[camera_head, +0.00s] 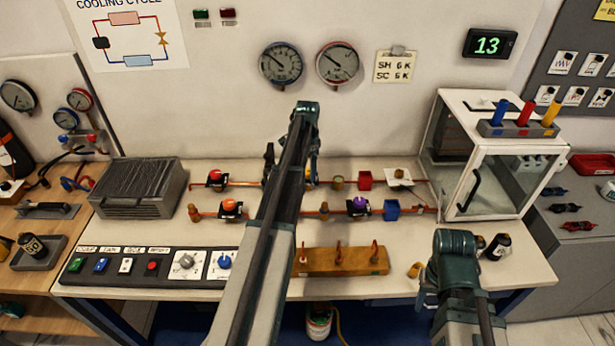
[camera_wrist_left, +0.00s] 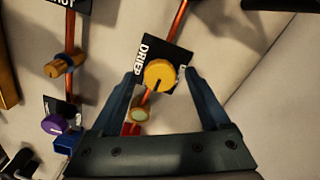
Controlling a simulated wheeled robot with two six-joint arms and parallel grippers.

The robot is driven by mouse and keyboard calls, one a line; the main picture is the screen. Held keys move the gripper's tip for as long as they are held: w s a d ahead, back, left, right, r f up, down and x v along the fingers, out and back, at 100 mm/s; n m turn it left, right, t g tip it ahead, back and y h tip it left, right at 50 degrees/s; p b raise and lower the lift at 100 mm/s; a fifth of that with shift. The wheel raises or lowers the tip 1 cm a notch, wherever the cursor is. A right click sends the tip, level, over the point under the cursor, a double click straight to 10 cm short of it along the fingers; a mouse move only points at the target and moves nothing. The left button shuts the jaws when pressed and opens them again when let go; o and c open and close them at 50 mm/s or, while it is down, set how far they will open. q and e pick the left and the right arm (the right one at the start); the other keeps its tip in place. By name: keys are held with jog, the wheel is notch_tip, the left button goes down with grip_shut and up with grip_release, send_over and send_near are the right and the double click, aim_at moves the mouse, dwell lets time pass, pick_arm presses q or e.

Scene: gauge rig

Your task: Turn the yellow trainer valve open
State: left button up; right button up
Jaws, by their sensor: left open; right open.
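The yellow valve knob (camera_wrist_left: 160,75) sits on a black plate (camera_wrist_left: 176,52) with white lettering that reads DRIER, on a copper pipe. A dark pointer mark shows on the knob. My left gripper (camera_wrist_left: 161,84) is open, with its fingers on either side of the knob in the left wrist view; I cannot tell whether they touch it. In the head view my left arm hides most of the valve, and a bit of yellow (camera_head: 310,179) shows beside my left gripper (camera_head: 291,165). My right gripper (camera_head: 430,288) is mostly hidden by its own wrist at the lower right, away from the valves.
A purple knob (camera_head: 357,206) and blue block (camera_head: 391,210) are on the nearer pipe. Orange-red knobs (camera_head: 215,176) are at left. A red block (camera_head: 365,180) is right of the yellow valve. A glass-doored cabinet (camera_head: 453,200) stands right; a wooden block (camera_head: 345,262) lies in front.

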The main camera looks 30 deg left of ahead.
pick_arm(q)
jog(key=shift+f, duration=0.2)
jog(key=shift+c, duration=0.2)
grip_shut()
jog(key=shift+n, duration=0.3)
jog(key=n, duration=0.3)
jog(key=shift+n, duration=0.3)
jog(key=n, duration=0.4)
jog(key=shift+n, duration=0.3)
jog(key=n, duration=0.9)
jog(key=shift+n, duration=0.3)
